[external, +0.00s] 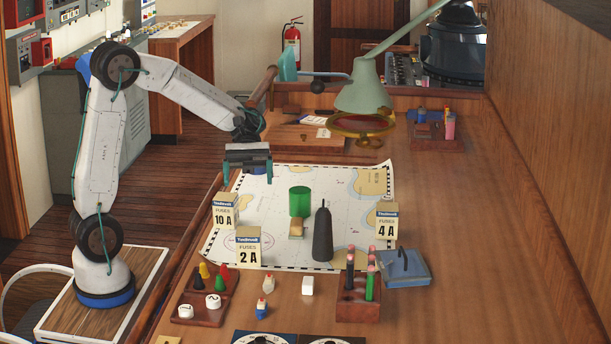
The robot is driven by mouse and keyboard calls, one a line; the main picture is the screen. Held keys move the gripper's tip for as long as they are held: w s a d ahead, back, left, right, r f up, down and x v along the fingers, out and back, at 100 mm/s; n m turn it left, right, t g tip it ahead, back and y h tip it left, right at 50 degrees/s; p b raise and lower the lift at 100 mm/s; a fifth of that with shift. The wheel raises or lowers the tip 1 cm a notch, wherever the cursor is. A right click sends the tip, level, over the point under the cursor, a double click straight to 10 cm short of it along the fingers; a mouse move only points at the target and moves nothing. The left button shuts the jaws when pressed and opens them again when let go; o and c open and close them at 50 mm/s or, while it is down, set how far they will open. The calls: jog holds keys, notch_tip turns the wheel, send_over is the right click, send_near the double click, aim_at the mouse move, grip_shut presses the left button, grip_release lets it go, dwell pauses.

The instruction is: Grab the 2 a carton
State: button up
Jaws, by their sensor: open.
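The 2 A carton (248,248) is a small cream fuse box with a blue top band, standing upright at the near left edge of the chart. The similar 10 A carton (224,212) stands just behind it to the left, and the 4 A carton (387,222) stands at the chart's right side. My gripper (248,178) is open and empty, fingers pointing down, above the chart's far left corner. It is apart from the 2 A carton, farther back and higher in the picture.
On the chart (345,185) stand a green cylinder (300,201), a small block (296,229) and a dark bottle-shaped object (322,236). Nearer are a wooden holder with pegs (357,300) and a tray of coloured pieces (205,295). A green lamp (362,92) overhangs the back.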

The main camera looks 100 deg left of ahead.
send_near(248, 244)
jog(key=shift+w+d, duration=0.35)
jog(key=shift+w, duration=0.2)
jog(key=x, duration=0.5)
jog(key=s+x, duration=0.1)
jog(key=x, duration=0.1)
jog(key=shift+w+d+f, duration=0.15)
jog(key=shift+d+f, duration=0.15)
jog(key=shift+d, duration=0.1)
jog(key=c, duration=1.4)
